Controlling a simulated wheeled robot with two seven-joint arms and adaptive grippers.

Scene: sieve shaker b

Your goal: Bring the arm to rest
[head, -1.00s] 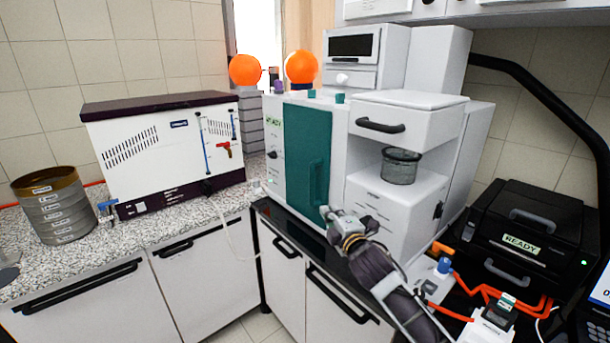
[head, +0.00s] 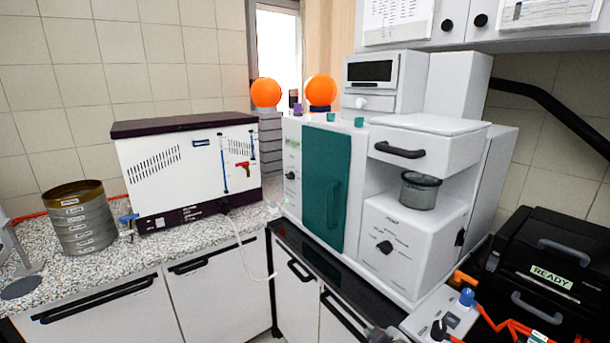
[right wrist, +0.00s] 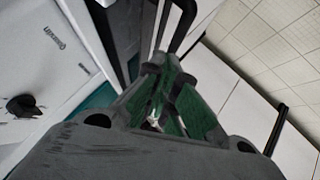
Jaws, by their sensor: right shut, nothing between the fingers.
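My right gripper (right wrist: 160,75) fills the lower middle of the right wrist view, with grey fingers and green pads. The fingers are shut, and I see nothing held between them. In the head view only a small grey bit of my right gripper (head: 382,334) shows at the bottom edge, in front of the black bench edge and the white cabinet fronts. The rest of my right arm is out of the head view. My left gripper is not in view.
A sieve stack (head: 82,222) and a white boxy unit (head: 185,170) stand on the speckled counter. A black READY case (head: 550,265) is at the right.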

